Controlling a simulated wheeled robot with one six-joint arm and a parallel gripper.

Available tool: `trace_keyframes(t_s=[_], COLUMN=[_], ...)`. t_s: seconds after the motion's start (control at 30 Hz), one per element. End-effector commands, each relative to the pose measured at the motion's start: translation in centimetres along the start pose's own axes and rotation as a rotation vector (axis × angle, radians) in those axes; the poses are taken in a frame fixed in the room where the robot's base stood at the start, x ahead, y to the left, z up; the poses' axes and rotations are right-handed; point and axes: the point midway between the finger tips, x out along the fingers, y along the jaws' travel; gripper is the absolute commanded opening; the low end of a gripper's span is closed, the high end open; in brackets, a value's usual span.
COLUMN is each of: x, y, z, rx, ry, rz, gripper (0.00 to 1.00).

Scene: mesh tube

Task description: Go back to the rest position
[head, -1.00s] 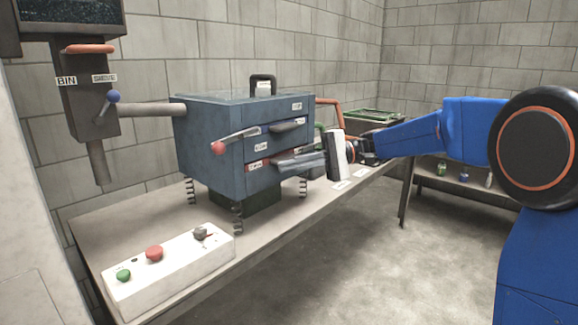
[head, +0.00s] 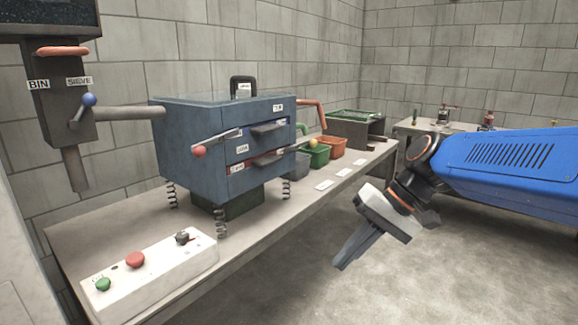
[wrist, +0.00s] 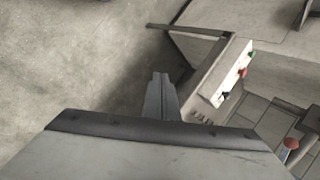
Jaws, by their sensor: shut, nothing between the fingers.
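My gripper (head: 350,252) hangs over the open floor, to the right of the bench's front edge in the head view. Its fingers point down and to the left and are shut with nothing between them. The shut fingers also show in the wrist view (wrist: 160,92). The blue sieve machine (head: 215,145) stands on springs on the bench, apart from my gripper. It has a black top handle (head: 242,82) and levers with a red knob (head: 199,152) and a yellow knob (head: 313,144).
The bench (head: 262,235) carries a white control box (head: 150,272) with green and red buttons. Green (head: 315,155) and orange (head: 332,147) bins stand behind the machine. A post with a blue-knobbed lever (head: 89,100) is at left. A second table (head: 425,128) is at the back. The floor at right is clear.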

Motion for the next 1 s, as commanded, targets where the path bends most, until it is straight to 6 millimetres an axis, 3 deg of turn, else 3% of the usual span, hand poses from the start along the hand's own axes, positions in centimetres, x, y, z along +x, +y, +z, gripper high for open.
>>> trace_keyframes(t_s=[0.4, 0.6, 0.8, 1.0], x=[-0.9, -1.5, -1.8, -1.9], y=[12.6, 17.4, 19.7, 20.1], z=[7.5, 10.0, 11.1, 11.2], rx=[-0.072, -0.118, -0.146, -0.151], ry=[0.254, 0.359, 0.413, 0.42], rz=[0.374, 0.525, 0.603, 0.614], gripper=[0.0, 0.0, 0.0, 0.0])
